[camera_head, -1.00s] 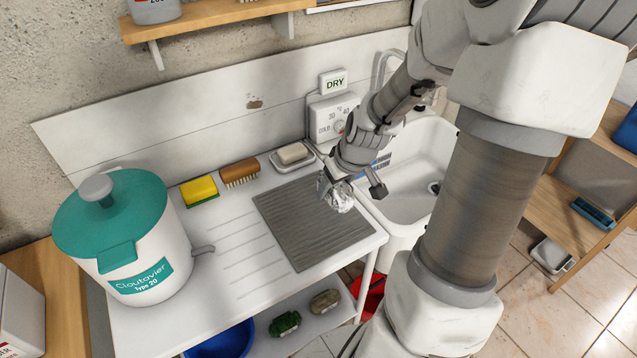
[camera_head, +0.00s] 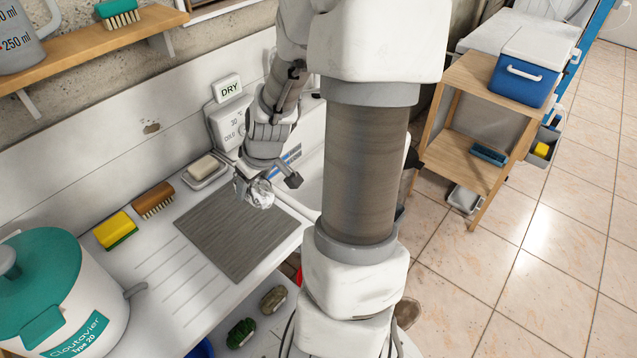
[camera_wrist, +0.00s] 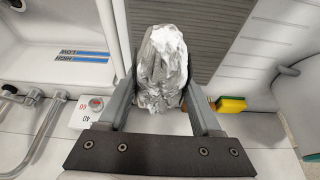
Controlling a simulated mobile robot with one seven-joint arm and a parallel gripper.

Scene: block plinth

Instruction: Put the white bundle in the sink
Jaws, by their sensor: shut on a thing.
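The white bundle (camera_head: 259,195) is a crumpled lump with silvery-grey patches. My gripper (camera_head: 267,184) is shut on it and holds it near the back right corner of the grey ribbed mat (camera_head: 235,236). In the wrist view the bundle (camera_wrist: 163,72) sits between both fingers. The white sink (camera_head: 309,188) is just right of the mat, mostly hidden behind my arm. In the wrist view part of the sink basin (camera_wrist: 75,30) shows at upper left, beside the bundle and not under it.
A soap dish (camera_head: 205,172), a wooden brush (camera_head: 153,200) and a yellow sponge (camera_head: 115,230) line the back of the counter. A teal-lidded boiler (camera_head: 60,290) stands at left. A wooden shelf unit (camera_head: 455,160) with a blue cooler (camera_head: 527,70) is at right.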

